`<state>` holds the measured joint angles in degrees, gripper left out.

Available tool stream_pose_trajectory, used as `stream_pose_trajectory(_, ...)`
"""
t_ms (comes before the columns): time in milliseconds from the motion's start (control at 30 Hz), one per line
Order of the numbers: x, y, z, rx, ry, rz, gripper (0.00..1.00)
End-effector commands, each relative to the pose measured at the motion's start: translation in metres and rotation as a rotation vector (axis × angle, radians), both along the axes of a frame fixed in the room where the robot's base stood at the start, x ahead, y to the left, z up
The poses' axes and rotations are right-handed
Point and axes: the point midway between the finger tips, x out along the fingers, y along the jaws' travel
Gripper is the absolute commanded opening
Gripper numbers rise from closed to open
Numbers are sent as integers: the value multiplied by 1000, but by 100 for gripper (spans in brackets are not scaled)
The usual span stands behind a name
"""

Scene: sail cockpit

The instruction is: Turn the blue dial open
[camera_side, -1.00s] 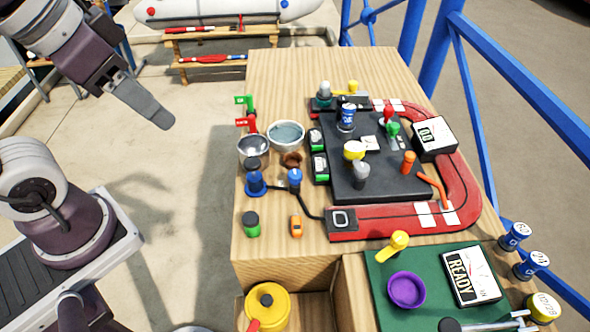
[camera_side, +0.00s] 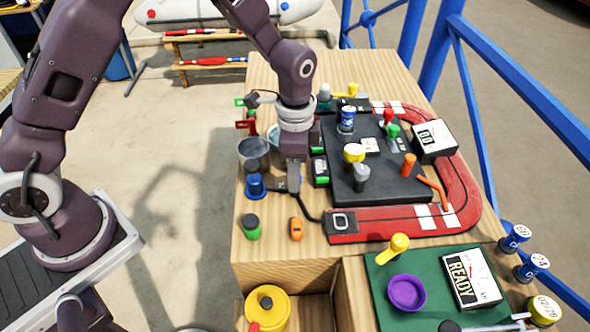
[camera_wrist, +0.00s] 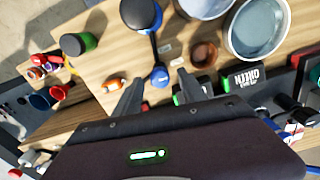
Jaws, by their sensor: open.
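A small round blue dial (camera_wrist: 159,76) shows in the wrist view, between the fingertips of my gripper (camera_wrist: 158,82). The fingers are apart, one to each side of it; I cannot tell whether they touch it. In the side view my gripper (camera_side: 294,188) points down over the spot and hides this dial. A second blue knob (camera_side: 255,187) with a dark top stands just left of my gripper; its dark top (camera_wrist: 140,14) shows at the upper edge of the wrist view.
A green knob (camera_side: 251,227) and an orange piece (camera_side: 296,228) stand in front. A metal bowl (camera_side: 253,149) is behind to the left. The black panel (camera_side: 375,185) and red track (camera_side: 380,222) lie to the right. The box front edge is clear.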

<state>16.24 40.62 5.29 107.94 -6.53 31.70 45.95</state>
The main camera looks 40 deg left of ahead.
Motion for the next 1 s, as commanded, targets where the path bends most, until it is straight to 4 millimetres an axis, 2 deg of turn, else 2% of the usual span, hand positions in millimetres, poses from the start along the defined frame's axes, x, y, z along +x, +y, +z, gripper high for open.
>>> stream_pose_trajectory(100,0,0,-7,-1,1,1,49)
stream_pose_trajectory(300,0,0,-7,0,0,2,49)
stream_pose_trajectory(500,0,0,-7,0,0,2,9)
stream_pose_trajectory(567,0,0,-7,0,0,2,0)
stream_pose_trajectory(833,0,0,-6,0,0,19,0)
stream_pose_trajectory(1000,0,0,-6,0,0,87,0)
